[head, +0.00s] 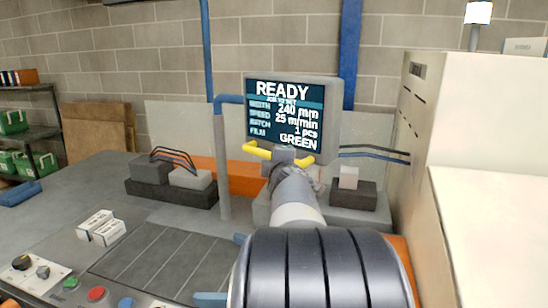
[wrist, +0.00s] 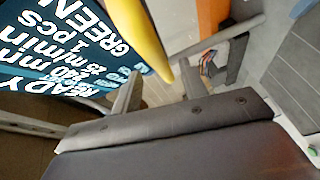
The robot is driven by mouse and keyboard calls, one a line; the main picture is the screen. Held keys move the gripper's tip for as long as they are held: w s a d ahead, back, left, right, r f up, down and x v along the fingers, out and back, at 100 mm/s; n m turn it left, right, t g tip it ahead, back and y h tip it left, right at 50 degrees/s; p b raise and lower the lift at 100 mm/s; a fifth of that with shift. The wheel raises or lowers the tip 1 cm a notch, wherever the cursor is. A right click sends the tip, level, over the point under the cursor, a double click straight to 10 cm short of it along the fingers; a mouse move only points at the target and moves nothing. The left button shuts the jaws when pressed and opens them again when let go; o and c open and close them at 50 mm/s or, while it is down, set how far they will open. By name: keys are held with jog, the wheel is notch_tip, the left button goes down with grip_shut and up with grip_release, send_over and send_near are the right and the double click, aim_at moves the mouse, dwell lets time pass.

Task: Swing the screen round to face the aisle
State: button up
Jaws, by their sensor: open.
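The screen (head: 288,118) is a grey-framed monitor on a blue arm (head: 229,98), showing "READY" and "GREEN" and facing toward me. A yellow handle (head: 257,151) runs along under its lower edge. My gripper (head: 291,157) is at the handle and hides its middle part. In the wrist view the screen (wrist: 65,45) fills the upper left, its text turned sideways. The yellow handle (wrist: 143,38) reaches down toward the space between my open gripper's fingers (wrist: 160,72). I cannot tell whether the fingers touch it.
A grey post (head: 223,170) carries the blue arm. A tall cream cabinet (head: 480,120) stands close on the right. Dark blocks with cables (head: 170,190) and small white boxes (head: 102,228) sit on the bench to the left. A button panel (head: 70,285) is at front left.

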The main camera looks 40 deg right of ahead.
jog(key=f+p+v, duration=0.1)
jog(key=v, duration=0.5)
jog(key=shift+r, duration=0.5)
jog(key=b+x, duration=0.1)
jog(key=x, duration=0.9)
jog(key=shift+w+d+b, duration=0.25)
jog(key=shift+w+b, duration=0.05)
jog(key=shift+b, duration=0.05)
jog(key=shift+a, duration=0.15)
